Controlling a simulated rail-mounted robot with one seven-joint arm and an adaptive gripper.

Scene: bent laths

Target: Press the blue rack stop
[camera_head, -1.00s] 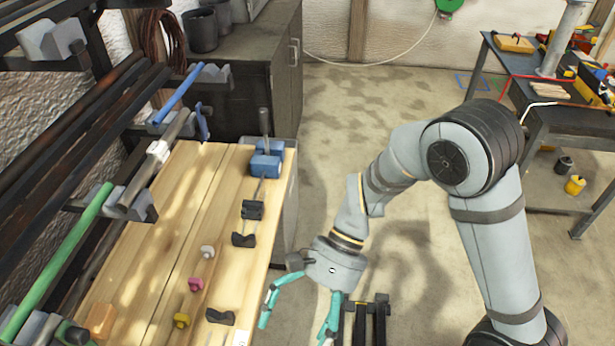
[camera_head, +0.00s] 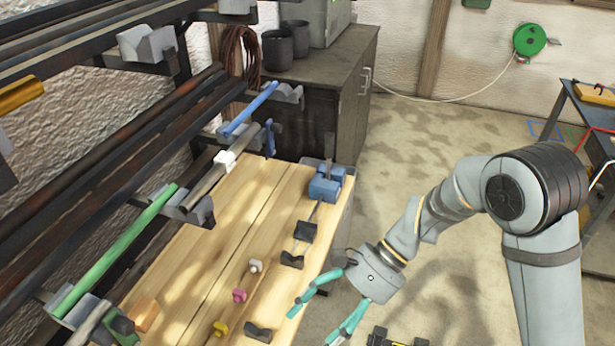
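A small blue upright piece (camera_head: 270,138), which looks like the blue rack stop, stands at the far end of the lower rack, just below a blue rod (camera_head: 250,108). My gripper (camera_head: 314,328) has its teal fingers spread apart with nothing between them. It points down by the right edge of the wooden bench (camera_head: 205,250), well to the right of the blue piece and nearer the camera. Whether the fingers are over the bench or beside it is hard to tell. A blue clamp-like block (camera_head: 325,187) sits at the bench's far right corner.
The wall rack carries dark bars, a green rod (camera_head: 118,250) and a white collar (camera_head: 225,160). Pink (camera_head: 239,295), yellow (camera_head: 220,328) and white (camera_head: 256,265) knobs and black holders (camera_head: 305,231) stand on the bench. A dark cabinet (camera_head: 345,100) stands behind.

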